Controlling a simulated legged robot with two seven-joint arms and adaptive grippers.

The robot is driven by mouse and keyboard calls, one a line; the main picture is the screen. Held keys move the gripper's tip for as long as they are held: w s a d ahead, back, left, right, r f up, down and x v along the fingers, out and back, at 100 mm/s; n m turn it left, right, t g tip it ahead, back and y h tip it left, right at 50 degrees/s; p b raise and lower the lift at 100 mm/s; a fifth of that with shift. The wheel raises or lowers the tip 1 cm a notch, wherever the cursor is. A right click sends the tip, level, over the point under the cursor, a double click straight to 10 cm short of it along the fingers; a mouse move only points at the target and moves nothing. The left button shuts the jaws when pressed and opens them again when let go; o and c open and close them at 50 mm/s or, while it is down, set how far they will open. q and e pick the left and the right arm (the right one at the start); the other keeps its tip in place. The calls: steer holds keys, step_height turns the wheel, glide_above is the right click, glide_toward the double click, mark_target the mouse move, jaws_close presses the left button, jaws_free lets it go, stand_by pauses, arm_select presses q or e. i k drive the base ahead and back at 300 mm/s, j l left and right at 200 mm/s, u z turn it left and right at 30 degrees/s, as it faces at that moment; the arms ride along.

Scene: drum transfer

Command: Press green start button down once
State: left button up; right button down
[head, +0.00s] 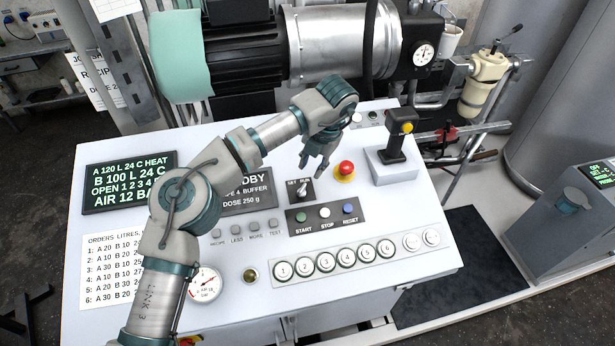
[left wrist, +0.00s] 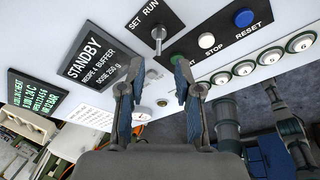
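The green start button (head: 301,216) is the left one of three on a dark plate in the head view, above the word START. In the left wrist view the start button (left wrist: 176,59) shows just beyond the tip of the right-hand finger, which partly covers its surroundings. My left gripper (head: 314,168) hangs over the console, above and behind the button plate, near the set/run switch. In the left wrist view its two fingers (left wrist: 153,82) stand apart with nothing between them. No contact with the button shows. My right gripper is not in view.
White stop (head: 325,212) and blue reset (head: 348,208) buttons sit beside start. The set/run lever (head: 301,188) stands just behind. A row of numbered round buttons (head: 325,262) lies in front.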

mark_target(301, 217)
steer(key=k, duration=1.5)
